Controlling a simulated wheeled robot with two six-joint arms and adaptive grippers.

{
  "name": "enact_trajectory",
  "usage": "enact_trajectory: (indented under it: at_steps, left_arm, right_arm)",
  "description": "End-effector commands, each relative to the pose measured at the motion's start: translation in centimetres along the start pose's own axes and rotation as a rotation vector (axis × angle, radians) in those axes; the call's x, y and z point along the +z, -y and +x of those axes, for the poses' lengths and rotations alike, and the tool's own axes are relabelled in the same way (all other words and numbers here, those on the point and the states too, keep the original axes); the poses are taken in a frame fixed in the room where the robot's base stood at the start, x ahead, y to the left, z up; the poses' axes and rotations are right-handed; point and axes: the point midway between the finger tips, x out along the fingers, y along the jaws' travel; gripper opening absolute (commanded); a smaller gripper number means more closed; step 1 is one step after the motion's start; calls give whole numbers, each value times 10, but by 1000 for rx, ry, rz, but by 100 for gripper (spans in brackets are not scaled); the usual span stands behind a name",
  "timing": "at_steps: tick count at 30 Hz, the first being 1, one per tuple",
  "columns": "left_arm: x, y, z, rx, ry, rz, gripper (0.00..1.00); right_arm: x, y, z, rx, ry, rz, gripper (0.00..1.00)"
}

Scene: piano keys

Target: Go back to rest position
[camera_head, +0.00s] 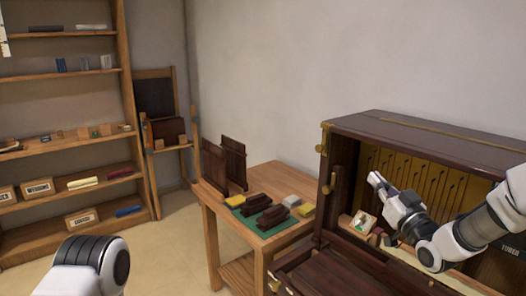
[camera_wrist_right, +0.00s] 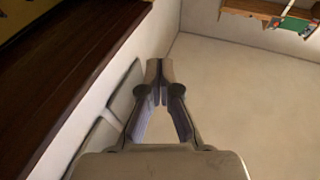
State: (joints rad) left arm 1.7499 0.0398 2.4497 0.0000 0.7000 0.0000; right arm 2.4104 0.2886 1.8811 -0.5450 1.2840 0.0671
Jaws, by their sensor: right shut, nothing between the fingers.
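My right gripper (camera_head: 376,181) is shut and empty in front of the open dark wooden piano cabinet (camera_head: 430,140). Its arm comes in from the right edge. In the right wrist view the two fingertips (camera_wrist_right: 159,72) meet, with nothing between them and pale floor behind. Of my left arm, only a white link with a black ringed joint shows at the lower left of the head view; its gripper is out of the picture.
A wooden table (camera_head: 222,213) left of the piano holds dark wooden pieces, yellow and white blocks and a green mat (camera_head: 284,225). A wooden shelf (camera_head: 135,140) stands far left, with a chair-like wooden stand (camera_head: 155,95) beside it. Open floor (camera_head: 175,255) lies between.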

Motion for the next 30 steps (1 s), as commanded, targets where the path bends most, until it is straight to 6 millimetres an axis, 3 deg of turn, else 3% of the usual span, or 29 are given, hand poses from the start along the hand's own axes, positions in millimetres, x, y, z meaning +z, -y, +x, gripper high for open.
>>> enact_trajectory:
  at_steps: [11, 19, 23, 27, 29, 30]
  left_arm:
    - [0, 0, 0, 0, 0, 0, 40]
    - [0, 0, 0, 0, 0, 0, 40]
    - [0, 0, 0, 0, 0, 0, 40]
    - [0, 0, 0, 0, 0, 0, 40]
    - [0, 0, 0, 0, 0, 0, 40]
    - [0, 0, 0, 0, 0, 0, 40]
  right_arm:
    - [92, 17, -21, -19, 153, 31, 0]
    - [193, 46, -75, -12, 376, 92, 0]
    - [261, 67, -130, 14, 575, 135, 0]
    - [332, 95, -222, 60, 864, 181, 0]
    - [355, 107, -267, 85, 996, 197, 0]
    - [367, 115, -299, 101, 1087, 206, 0]
